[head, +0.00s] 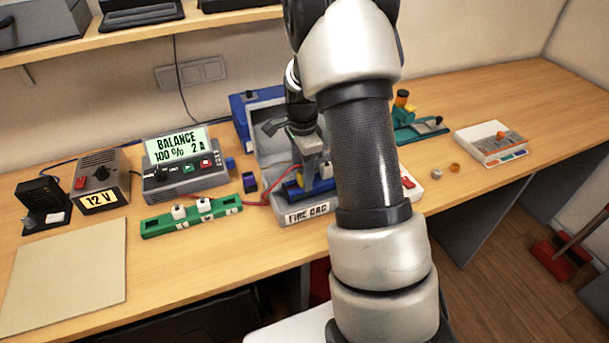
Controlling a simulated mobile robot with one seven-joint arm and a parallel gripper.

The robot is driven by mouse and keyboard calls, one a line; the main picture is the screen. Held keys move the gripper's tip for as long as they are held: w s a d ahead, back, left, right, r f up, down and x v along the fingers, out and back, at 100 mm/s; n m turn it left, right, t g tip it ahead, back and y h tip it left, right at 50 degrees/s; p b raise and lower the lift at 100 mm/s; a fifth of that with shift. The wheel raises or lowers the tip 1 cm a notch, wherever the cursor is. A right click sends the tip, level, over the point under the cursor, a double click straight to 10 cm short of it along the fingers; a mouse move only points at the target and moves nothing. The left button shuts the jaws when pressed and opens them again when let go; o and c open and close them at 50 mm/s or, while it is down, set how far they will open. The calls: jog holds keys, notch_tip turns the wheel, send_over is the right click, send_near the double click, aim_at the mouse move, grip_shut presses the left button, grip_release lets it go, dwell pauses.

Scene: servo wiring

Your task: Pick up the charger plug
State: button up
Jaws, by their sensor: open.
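My gripper (313,168) points down over the open grey box labelled FIRE BAG (306,213). Its fingers are small here and partly hidden, but they look apart, with nothing clearly held. Beneath it in the box lies a blue block (320,188) with a yellow part beside it. A red wire (262,202) runs from the box to the left. A small dark plug-like piece with a purple face (250,182) stands on the bench between the charger (185,164) and the box. I cannot tell for certain which piece is the charger plug. The charger display reads BALANCE 100% 2 A.
A green strip (160,227) with white pieces lies in front of the charger. A 12 V supply (100,178) and beige mat (68,273) are at left. A teal fixture (415,132) and white tray (478,151) are at right. My arm hides the middle of the bench.

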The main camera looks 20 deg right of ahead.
jog(key=shift+f, duration=0.1)
jog(key=shift+c, duration=0.2)
jog(key=c, duration=1.1)
notch_tip(320, 180, up, 10)
jog(key=shift+r, duration=0.1)
